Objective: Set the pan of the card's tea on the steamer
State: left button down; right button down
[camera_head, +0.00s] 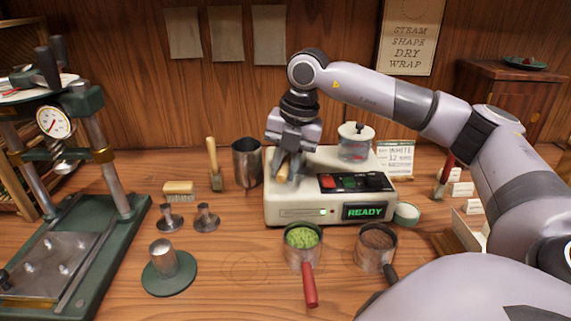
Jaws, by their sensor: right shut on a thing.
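The steamer (290,210) is a cream box with buttons and a lit green READY display. The task card (397,158) behind its right end reads WHITE and 12. My right gripper (287,162) is over the steamer's left part, shut on a light wooden handle (283,174). The rest of what it holds is hidden, so I cannot tell whether it touches the steamer. A pan of green leaves (302,238) with a red handle and a pan of dark brown tea (377,240) with a black handle stand in front of the steamer. My left gripper is out of view.
A lidded glass vessel (356,142) stands at the steamer's right rear. A metal cup (247,163), a brush (178,190) and small metal stamps (207,218) are to its left. A green press (95,235) fills the far left. A small round tin (406,213) is at the right.

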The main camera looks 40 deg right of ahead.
jog(key=c, duration=0.9)
grip_release()
jog(key=shift+f, duration=0.1)
jog(key=r, duration=0.4)
jog(key=s+r, duration=0.1)
jog(key=r, duration=0.1)
jog(key=shift+d+r, duration=0.2)
jog(key=shift+d, duration=0.15)
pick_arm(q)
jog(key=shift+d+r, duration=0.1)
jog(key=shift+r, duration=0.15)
pick_arm(e)
jog(key=shift+d+r, duration=0.1)
jog(key=shift+r, duration=0.3)
